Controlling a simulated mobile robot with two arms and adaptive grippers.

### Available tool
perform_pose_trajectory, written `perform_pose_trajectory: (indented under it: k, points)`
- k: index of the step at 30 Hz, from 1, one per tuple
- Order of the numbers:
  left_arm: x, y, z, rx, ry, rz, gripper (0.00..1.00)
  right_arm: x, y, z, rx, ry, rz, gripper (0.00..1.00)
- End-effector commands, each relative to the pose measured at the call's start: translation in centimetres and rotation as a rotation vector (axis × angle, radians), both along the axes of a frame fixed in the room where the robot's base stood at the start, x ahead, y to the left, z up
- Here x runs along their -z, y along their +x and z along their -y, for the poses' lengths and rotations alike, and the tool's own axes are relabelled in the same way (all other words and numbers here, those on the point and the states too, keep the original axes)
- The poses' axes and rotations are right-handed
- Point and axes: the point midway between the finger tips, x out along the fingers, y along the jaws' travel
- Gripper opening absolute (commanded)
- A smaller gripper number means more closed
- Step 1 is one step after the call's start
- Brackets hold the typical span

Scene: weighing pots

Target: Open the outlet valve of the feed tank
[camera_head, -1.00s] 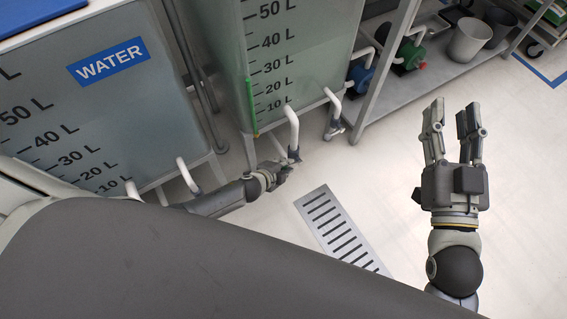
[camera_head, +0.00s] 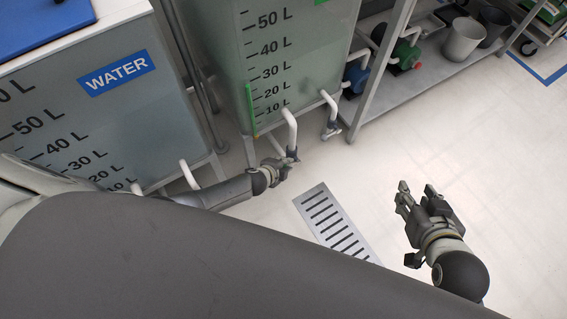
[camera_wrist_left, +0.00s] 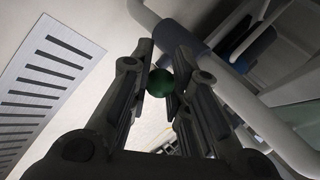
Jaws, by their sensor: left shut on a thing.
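The tank in the middle (camera_head: 295,50) has a litre scale, a green strip on its front and a white outlet pipe (camera_head: 291,122) bending down from its lower front. My left gripper (camera_head: 288,163) is at the lower end of that pipe. In the left wrist view, the left fingers (camera_wrist_left: 159,75) are closed around a dark green round knob (camera_wrist_left: 158,84), beside a white pipe with a blue collar (camera_wrist_left: 194,51). The fingers hide part of the knob and the valve body. My right gripper (camera_head: 418,197) is open and empty over the floor at the right.
A tank labelled WATER (camera_head: 110,110) stands at the left. A second white outlet pipe (camera_head: 329,108) is close right of the left gripper. A shelf (camera_head: 420,80) with pumps and grey bins (camera_head: 463,40) is behind. A slotted floor drain (camera_head: 335,220) lies in front; the floor right of it is clear.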

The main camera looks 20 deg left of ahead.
Motion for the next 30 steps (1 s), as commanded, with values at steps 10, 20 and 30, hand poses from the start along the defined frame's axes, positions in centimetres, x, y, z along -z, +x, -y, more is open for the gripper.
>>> perform_pose_trajectory:
  k: [10, 20, 30]
  points:
    - [-0.04, 0.05, 0.02, 0.0, 0.0, 0.0, 0.0, 0.16, -0.19, 0.08, 0.001, -0.003, -0.012, 0.4]
    - [-0.04, 0.05, 0.0, -0.001, 0.001, 0.0, 0.42, 0.13, -0.17, 0.09, 0.001, -0.003, -0.011, 0.4]
    - [-0.14, -0.08, -0.1, 0.0, 0.001, 0.0, 0.42, 0.17, -0.2, 0.03, 0.0, -0.002, -0.011, 0.4]
